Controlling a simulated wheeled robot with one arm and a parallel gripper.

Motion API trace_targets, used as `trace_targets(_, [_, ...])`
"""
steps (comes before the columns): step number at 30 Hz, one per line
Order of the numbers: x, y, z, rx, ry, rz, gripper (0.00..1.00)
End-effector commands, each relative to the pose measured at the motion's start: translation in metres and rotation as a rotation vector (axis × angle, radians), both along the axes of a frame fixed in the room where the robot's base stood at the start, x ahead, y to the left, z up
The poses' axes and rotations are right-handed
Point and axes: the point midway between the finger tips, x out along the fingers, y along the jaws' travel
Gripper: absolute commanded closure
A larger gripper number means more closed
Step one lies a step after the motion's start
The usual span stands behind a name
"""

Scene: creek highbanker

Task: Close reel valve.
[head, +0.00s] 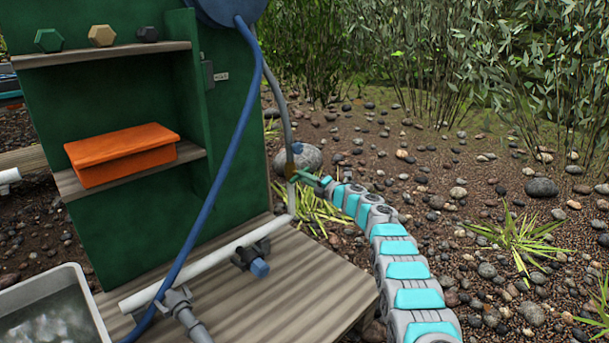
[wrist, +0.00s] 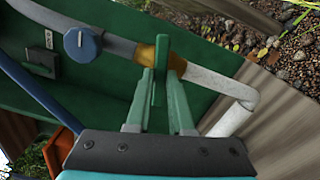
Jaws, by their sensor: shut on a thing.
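A brass valve body (head: 291,172) sits on the upright pipe at the right edge of the green cabinet. In the wrist view the brass body (wrist: 147,54) joins a white pipe (wrist: 205,84) to a grey hose (wrist: 118,45). Its green lever (wrist: 160,68) stands across the pipe line in that view. My gripper (wrist: 164,72) has green fingers on both sides of the lever and is shut on it. In the head view my gripper (head: 308,180) reaches the valve from the right; the lever is too small there to tell from the fingers.
A blue knob (wrist: 82,43) is on the hose beside the valve. A blue hose (head: 228,150) hangs across the green cabinet (head: 120,225). A dark fitting with a blue end (head: 258,266) lies on the plank deck (head: 285,300). Pebbly ground at the right is mostly open.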

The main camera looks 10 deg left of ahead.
Motion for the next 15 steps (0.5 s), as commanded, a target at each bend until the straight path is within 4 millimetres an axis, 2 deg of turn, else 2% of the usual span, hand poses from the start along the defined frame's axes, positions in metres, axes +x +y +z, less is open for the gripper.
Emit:
trace_targets(1, [0.0003, 0.0004, 0.0078, 0.022, 0.032, -0.002, 1.0])
trace_targets(9, [-0.0002, 0.0008, 0.004, 0.144, 0.188, 0.001, 1.0])
trace_targets(15, [0.0001, -0.0002, 0.001, 0.177, 0.228, -0.001, 1.0])
